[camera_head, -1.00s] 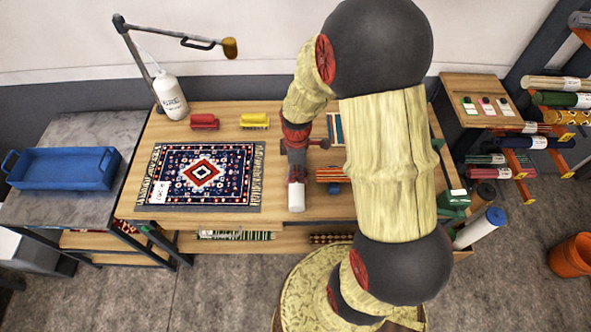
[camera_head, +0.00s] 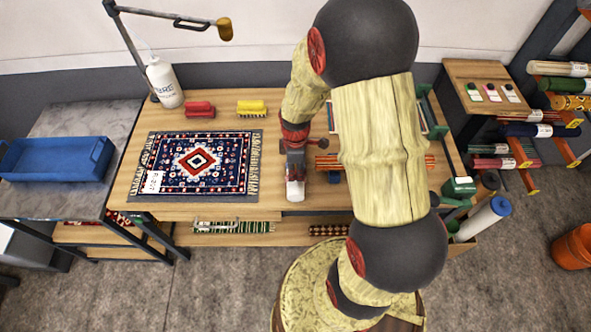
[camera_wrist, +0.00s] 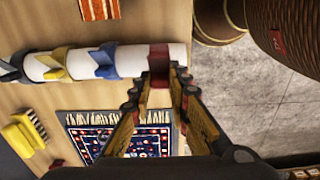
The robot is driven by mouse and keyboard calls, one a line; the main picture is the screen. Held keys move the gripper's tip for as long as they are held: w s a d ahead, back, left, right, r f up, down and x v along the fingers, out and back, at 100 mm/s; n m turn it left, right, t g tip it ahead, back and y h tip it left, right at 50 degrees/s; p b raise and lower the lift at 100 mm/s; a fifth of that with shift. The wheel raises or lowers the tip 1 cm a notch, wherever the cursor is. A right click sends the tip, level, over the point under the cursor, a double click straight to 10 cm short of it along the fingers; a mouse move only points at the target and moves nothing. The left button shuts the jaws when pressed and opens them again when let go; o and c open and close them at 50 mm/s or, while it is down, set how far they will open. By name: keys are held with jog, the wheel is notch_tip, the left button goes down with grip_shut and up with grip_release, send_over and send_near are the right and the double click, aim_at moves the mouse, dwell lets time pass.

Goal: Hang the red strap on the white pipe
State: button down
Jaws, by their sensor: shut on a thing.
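The white pipe (camera_wrist: 180,57) runs across the wrist view above the bench, with blue and yellow straps on its left part. Its white end (camera_head: 295,191) shows in the head view just below my gripper (camera_head: 294,170). My gripper (camera_wrist: 159,82) is shut on the red strap (camera_wrist: 158,64) in the wrist view. The red strap is in front of the pipe's right part, near its free end, right of the nearest blue strap (camera_wrist: 107,59). I cannot tell whether it touches the pipe. In the head view my arm and gripper hide most of the pipe and the straps.
A patterned rug (camera_head: 170,185) lies on the bench left of my gripper. A red brush (camera_head: 200,110) and a yellow brush (camera_head: 251,108) stand behind it. A blue tray (camera_head: 55,160) is on the left table. Rolls fill a rack at the right.

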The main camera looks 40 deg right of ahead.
jog(key=shift+f+b, duration=1.2)
jog(key=shift+f, duration=0.9)
jog(key=c, duration=1.6)
grip_release()
notch_tip(320, 180, up, 12)
jog(key=shift+r, duration=0.1)
